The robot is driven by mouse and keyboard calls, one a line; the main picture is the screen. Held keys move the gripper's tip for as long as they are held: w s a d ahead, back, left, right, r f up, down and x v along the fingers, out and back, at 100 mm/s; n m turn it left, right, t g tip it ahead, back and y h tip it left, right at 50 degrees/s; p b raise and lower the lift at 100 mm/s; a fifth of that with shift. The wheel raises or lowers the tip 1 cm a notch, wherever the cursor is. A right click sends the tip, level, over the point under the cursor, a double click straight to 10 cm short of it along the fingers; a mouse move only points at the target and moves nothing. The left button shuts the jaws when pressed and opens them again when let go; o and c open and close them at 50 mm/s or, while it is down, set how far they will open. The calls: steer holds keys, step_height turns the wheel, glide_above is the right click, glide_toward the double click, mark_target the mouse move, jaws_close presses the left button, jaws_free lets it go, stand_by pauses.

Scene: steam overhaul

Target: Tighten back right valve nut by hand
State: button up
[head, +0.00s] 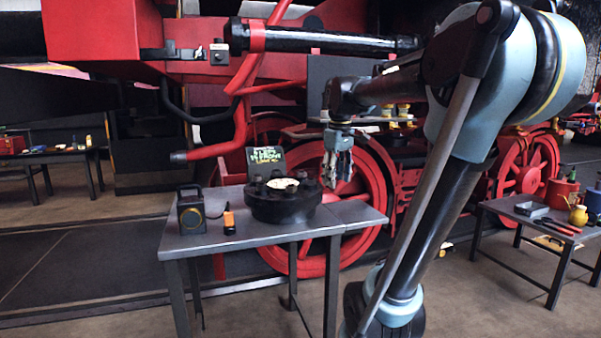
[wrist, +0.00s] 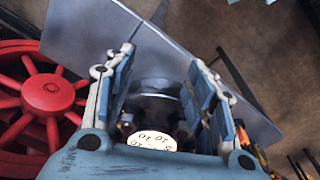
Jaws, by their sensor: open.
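The black round valve (head: 283,207) stands on the grey metal table. Several dark nuts or studs stand up around its rim, and a pale disc (head: 283,184) with markings lies in its middle. A dark nut at the back right of the rim (head: 302,174) is small and hard to make out. My gripper (head: 340,180) hangs above and to the right of the valve, apart from it. In the wrist view its two fingers (wrist: 160,82) are spread with nothing held. The valve (wrist: 156,88) and its lettered disc (wrist: 152,142) show between them, partly hidden by the gripper body.
The grey table (head: 226,240) also carries a dark lamp-like box (head: 190,208) and an orange-and-black item (head: 229,219). A lettered sign (head: 266,158) stands behind the valve. Red locomotive wheels (head: 372,185) are close behind. Another table with tools (head: 545,222) is at right.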

steer(key=w+a+r+n, duration=0.2)
steer(key=w+a+r, duration=0.1)
steer(key=w+r, duration=0.3)
steer(key=w+a+r+n, duration=0.2)
steer(key=w+r+n, duration=0.15)
steer(key=w, duration=0.45)
step_height(320, 180, up, 4)
steer(key=n+g, duration=0.1)
steer(key=n, duration=0.2)
glide_above(302, 174)
steer(key=w, duration=0.2)
steer(key=f, duration=1.7)
steer(key=shift+a+f, duration=0.25)
steer(key=c, duration=1.1)
